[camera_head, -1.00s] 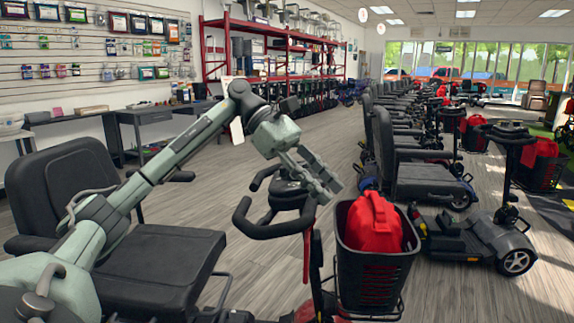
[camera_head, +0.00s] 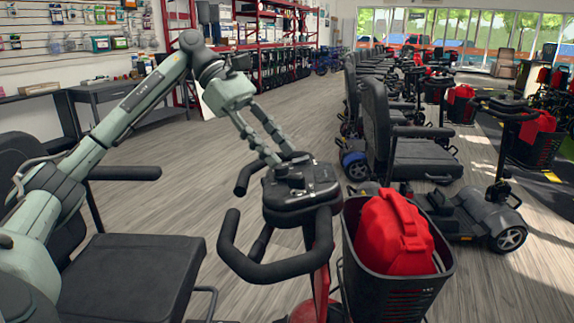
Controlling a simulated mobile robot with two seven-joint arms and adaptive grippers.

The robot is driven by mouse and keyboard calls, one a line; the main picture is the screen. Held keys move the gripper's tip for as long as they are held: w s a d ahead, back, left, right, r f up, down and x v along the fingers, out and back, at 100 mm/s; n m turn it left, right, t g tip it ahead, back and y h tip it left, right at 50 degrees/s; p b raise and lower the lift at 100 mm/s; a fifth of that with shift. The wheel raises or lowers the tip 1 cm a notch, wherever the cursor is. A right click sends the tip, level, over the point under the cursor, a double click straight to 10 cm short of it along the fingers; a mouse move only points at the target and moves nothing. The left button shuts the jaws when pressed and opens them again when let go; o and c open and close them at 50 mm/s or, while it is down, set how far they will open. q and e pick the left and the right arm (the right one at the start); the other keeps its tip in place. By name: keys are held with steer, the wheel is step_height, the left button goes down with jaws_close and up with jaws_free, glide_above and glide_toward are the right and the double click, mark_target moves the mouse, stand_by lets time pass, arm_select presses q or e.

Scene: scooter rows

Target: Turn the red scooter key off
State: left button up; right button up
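The red scooter's black control head (camera_head: 300,192) stands in the middle of the view, with looped handlebars (camera_head: 262,270) on its near side. A red steering column (camera_head: 322,240) runs down from it. My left gripper (camera_head: 284,158) comes in from the left and points down at the far edge of the control head. Its two fingers are apart with a gap between them, and I see nothing held. The tips are at or just above the head; I cannot tell if they touch. The key is too small or hidden to make out. My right gripper is not in view.
A black basket (camera_head: 395,290) with a red bag (camera_head: 393,235) sits right of the column. A black scooter seat (camera_head: 140,275) is at the lower left. A row of scooters (camera_head: 415,150) stands behind on the right. The wood floor (camera_head: 200,160) beyond the control head is clear.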

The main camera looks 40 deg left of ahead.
mark_target(298, 175)
arm_select(q)
steer(key=shift+w+a, duration=0.3)
steer(key=shift+a, duration=0.2)
steer(key=x, duration=0.6)
steer(key=shift+d+f, duration=0.15)
steer(key=shift+d, duration=0.1)
steer(key=shift+w+d+f, duration=0.15)
steer(key=shift+d+f, duration=0.25)
steer(key=shift+f, duration=0.05)
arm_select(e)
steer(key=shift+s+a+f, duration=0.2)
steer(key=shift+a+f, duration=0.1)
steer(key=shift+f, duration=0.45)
arm_select(q)
jaws_close()
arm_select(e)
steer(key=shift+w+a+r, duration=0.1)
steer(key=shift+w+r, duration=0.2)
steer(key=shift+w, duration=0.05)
